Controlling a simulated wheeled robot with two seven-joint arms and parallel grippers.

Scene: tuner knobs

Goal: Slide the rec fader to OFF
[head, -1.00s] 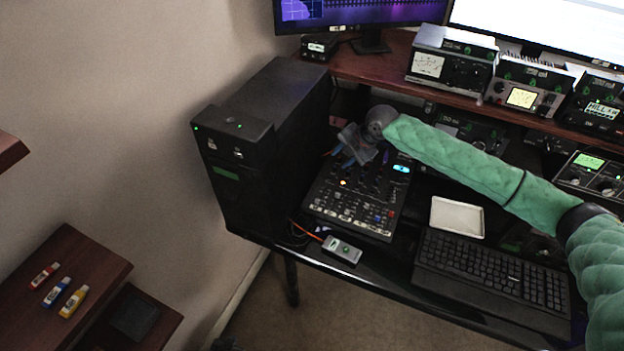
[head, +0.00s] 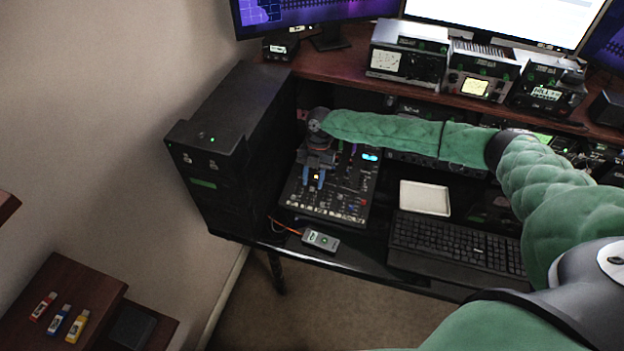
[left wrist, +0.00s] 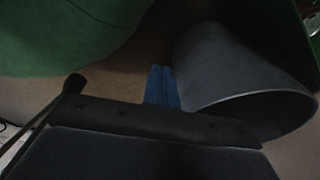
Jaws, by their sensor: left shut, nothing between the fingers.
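The black mixer panel (head: 352,200) lies on the desk beside the black tower, with many small knobs, faders and lit buttons. I cannot pick out the rec fader or read its OFF mark at this size. My right gripper (head: 313,184) is over the panel's left part, its two blue fingers apart and pointing down towards it, with an orange light showing between them. I cannot tell whether they touch the panel. The gripper and its wrist hide the panel's upper left. My left gripper (left wrist: 162,75) shows only in the left wrist view, its blue fingers shut and empty, away from the panel.
The black tower (head: 225,150) stands close on the left of the panel. A small grey device (head: 320,240) lies in front of it. A white tray (head: 425,198) and a keyboard (head: 455,245) are to the right. A shelf with radio units (head: 475,85) runs behind.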

